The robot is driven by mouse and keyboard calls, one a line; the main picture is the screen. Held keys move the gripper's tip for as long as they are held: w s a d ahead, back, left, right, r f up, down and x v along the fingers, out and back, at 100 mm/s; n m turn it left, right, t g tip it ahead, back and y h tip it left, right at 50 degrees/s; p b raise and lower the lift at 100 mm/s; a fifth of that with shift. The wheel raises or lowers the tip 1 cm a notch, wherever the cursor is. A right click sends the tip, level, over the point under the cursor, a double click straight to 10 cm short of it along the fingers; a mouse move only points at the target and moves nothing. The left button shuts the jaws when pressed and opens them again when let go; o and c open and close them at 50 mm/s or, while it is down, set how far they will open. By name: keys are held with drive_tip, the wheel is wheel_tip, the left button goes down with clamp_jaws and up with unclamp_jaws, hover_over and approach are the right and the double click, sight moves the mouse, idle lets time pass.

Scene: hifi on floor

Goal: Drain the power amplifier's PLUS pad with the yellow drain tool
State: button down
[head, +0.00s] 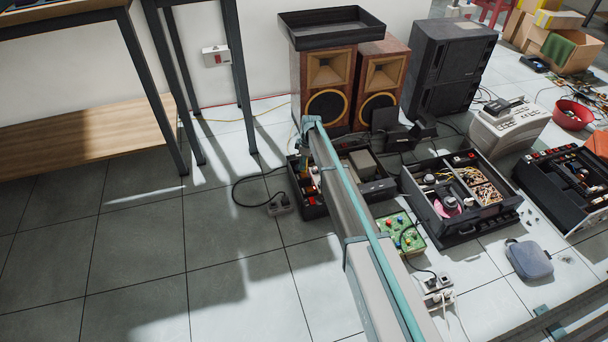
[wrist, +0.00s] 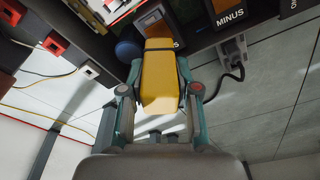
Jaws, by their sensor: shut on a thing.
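The yellow drain tool (wrist: 160,80) is held between the two fingers of my gripper (wrist: 161,72) in the wrist view. Its far end lies over the front of the power amplifier (wrist: 203,40), in front of a pad (wrist: 157,22) whose label ends in "US". The tool hides the rest of that label and its own tip, so I cannot tell whether it touches the pad. The MINUS pad (wrist: 229,4) is to the right, its label readable. In the head view my arm hides part of the amplifier (head: 311,209), an open black case on the floor.
A blue round knob (wrist: 129,50) sits just left of the tool. A plugged socket block (head: 281,205) lies on the floor beside the amplifier. Speakers (head: 327,75) stand behind, and a green board (head: 398,230) and another open case (head: 455,232) lie right. Floor at left is clear.

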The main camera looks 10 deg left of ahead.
drive_tip(key=shift+r+p, duration=1.65)
drive_tip(key=shift+r, duration=1.2)
